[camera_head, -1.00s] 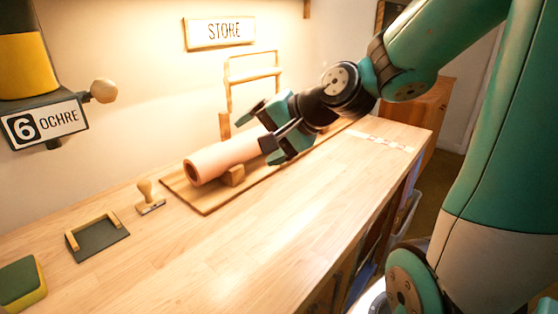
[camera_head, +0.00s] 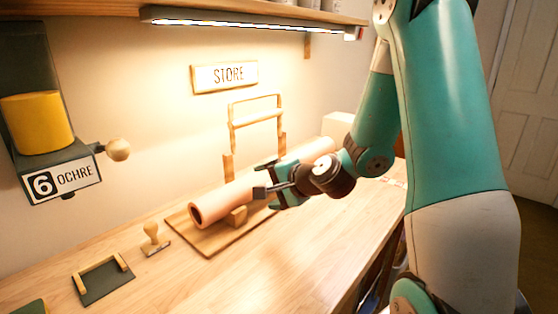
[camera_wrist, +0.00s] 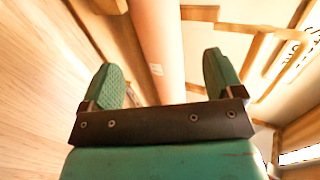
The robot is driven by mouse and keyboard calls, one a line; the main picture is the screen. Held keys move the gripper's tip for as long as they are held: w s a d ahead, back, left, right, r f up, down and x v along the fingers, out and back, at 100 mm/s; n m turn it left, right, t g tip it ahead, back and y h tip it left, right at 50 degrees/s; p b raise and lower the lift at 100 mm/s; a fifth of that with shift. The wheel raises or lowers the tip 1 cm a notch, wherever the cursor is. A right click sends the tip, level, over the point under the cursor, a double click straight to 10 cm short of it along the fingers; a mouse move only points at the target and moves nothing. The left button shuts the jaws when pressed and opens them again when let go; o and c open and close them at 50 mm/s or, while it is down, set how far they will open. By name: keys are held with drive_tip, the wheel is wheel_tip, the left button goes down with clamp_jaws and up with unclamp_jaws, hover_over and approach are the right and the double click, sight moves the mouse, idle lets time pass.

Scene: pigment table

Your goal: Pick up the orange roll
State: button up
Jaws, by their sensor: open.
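The orange roll (camera_head: 238,192), a long pale-orange tube with a dark open end, lies on a wooden board with small cradle blocks at the back of the bench. It also shows in the wrist view (camera_wrist: 162,45), running lengthwise between my fingers. My gripper (camera_head: 266,181) is open at the roll's middle, its fingers partly overlapping the roll in the head view. In the wrist view my gripper (camera_wrist: 165,80) has one green finger on each side of the roll, with gaps visible. The roll's middle is partly hidden by my gripper in the head view.
A wooden rack (camera_head: 256,120) stands behind the roll, under a STORE sign (camera_head: 225,76). A wooden stamp (camera_head: 152,238) and a dark tray (camera_head: 103,281) are at left. The ochre dispenser (camera_head: 45,125) hangs at far left. The bench front (camera_head: 270,275) is clear.

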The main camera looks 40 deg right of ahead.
sight(250, 189)
drive_tip(key=p+x, duration=0.1)
drive_tip(key=x, duration=0.5)
drive_tip(key=shift+w+a+f, duration=0.1)
drive_tip(key=shift+w+f, duration=0.05)
drive_tip(key=x, duration=0.2)
drive_tip(key=p+x, duration=0.1)
drive_tip(key=x, duration=0.2)
drive_tip(key=shift+d+f+p, duration=0.2)
drive_tip(key=shift+d+p, duration=0.05)
drive_tip(key=shift+p, duration=0.05)
drive_tip(key=shift+c, duration=0.4)
drive_tip(key=c, duration=1)
drive_tip(key=shift+o, duration=0.2)
drive_tip(key=shift+r, duration=0.1)
